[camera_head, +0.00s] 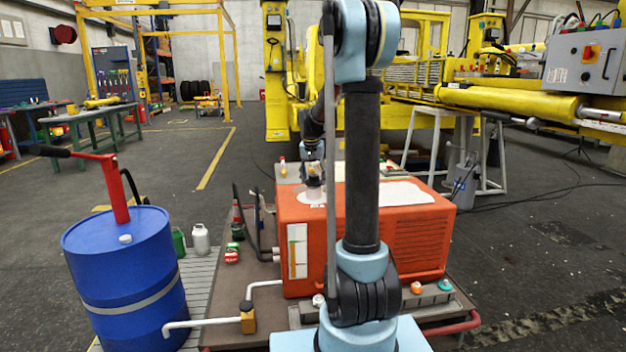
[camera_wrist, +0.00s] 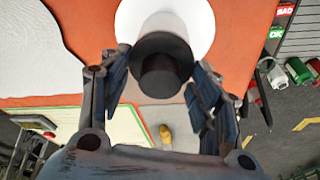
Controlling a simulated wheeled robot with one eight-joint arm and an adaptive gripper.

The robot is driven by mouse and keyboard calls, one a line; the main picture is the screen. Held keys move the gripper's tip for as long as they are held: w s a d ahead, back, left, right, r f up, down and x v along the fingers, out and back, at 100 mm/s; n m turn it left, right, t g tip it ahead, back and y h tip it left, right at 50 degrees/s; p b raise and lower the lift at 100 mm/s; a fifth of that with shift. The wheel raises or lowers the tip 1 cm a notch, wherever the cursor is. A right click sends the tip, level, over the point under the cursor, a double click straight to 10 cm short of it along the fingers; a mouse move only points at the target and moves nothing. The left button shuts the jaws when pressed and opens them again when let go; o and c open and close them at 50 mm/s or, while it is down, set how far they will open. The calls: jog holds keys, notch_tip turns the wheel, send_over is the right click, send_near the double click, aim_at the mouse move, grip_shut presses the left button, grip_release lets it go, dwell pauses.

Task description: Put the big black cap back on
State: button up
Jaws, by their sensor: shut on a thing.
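The big black cap (camera_wrist: 163,62) is in the wrist view, between the two fingers of my gripper (camera_wrist: 161,78). My gripper is shut on it. A white neck (camera_wrist: 155,30) shows behind the cap, rising from a round white patch (camera_wrist: 197,30) on the orange machine (camera_wrist: 238,60). The cap lines up roughly with the neck from this angle; I cannot tell whether it is seated on it or just above it. In the head view my gripper (camera_head: 314,172) is small and low over the left part of the orange machine's top (camera_head: 390,215), partly beside my arm link.
A blue drum (camera_head: 128,265) with a red-handled pump stands at the left. White pipes (camera_head: 205,322) and small containers (camera_head: 200,238) are beside the machine. Yellow boom parts (camera_head: 510,98) lie on stands behind right. Open floor lies to the left rear.

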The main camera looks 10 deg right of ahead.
aim_at(312, 184)
jog(key=shift+f, duration=0.45)
jog(key=o, duration=0.8)
jog(key=shift+o, duration=0.2)
jog(key=v, duration=1.1)
dwell(0.4)
jog(key=shift+s, duration=0.1)
